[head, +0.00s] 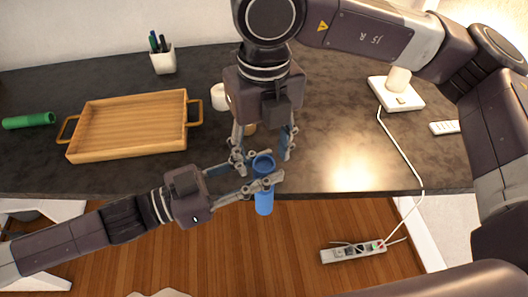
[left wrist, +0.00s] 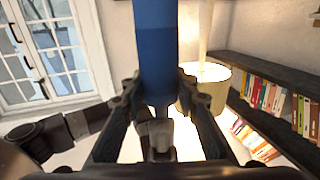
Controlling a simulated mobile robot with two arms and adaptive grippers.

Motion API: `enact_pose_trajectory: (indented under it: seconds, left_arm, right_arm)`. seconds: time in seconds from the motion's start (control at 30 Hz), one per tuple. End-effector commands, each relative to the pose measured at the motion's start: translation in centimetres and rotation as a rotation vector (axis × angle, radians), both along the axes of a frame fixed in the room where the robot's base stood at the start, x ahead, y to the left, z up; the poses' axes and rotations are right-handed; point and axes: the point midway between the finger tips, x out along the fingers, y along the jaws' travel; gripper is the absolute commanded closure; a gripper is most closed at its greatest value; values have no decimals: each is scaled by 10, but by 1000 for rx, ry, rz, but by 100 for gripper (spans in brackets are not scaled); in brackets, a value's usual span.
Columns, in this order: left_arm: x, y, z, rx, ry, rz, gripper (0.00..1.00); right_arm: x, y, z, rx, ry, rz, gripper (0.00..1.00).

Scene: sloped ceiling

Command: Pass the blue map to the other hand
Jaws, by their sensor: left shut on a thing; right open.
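The blue map (head: 264,204) is a rolled blue tube, held upright just off the table's front edge. My left gripper (head: 258,180) comes in from the left and is shut on it around its middle. In the left wrist view the blue map (left wrist: 155,50) stands between my left fingers (left wrist: 157,100). My right gripper (head: 265,150) reaches down from above with its fingers spread, one on each side of the map's upper end. Whether its fingers touch the map cannot be told.
A lamp base (head: 397,93) trails a cord to a power strip (head: 352,251) on the floor.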

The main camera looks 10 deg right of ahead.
Motion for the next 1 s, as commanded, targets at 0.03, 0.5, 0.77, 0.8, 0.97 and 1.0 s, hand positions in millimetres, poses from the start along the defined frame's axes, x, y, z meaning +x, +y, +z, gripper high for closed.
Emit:
enact_pose_trajectory:
  seconds: [0.03, 0.5, 0.77, 0.8, 0.97, 1.0]
  left_arm:
    - [0, 0, 0, 0, 0, 0, 95]
    - [0, 0, 0, 0, 0, 0, 95]
    - [0, 0, 0, 0, 0, 0, 95]
    - [0, 0, 0, 0, 0, 0, 95]
    - [0, 0, 0, 0, 0, 0, 95]
    - [0, 0, 0, 0, 0, 0, 95]
  right_arm:
    - [-2, -1, -1, -8, 12, 5, 50]
    - [-5, -2, -71, -12, 27, 13, 50]
    - [-4, -2, -109, -11, 24, 12, 50]
    - [-4, -2, -112, -11, 24, 12, 50]
    - [-3, -1, -120, -9, 22, 12, 50]
    - [-3, -2, -120, -9, 22, 12, 50]
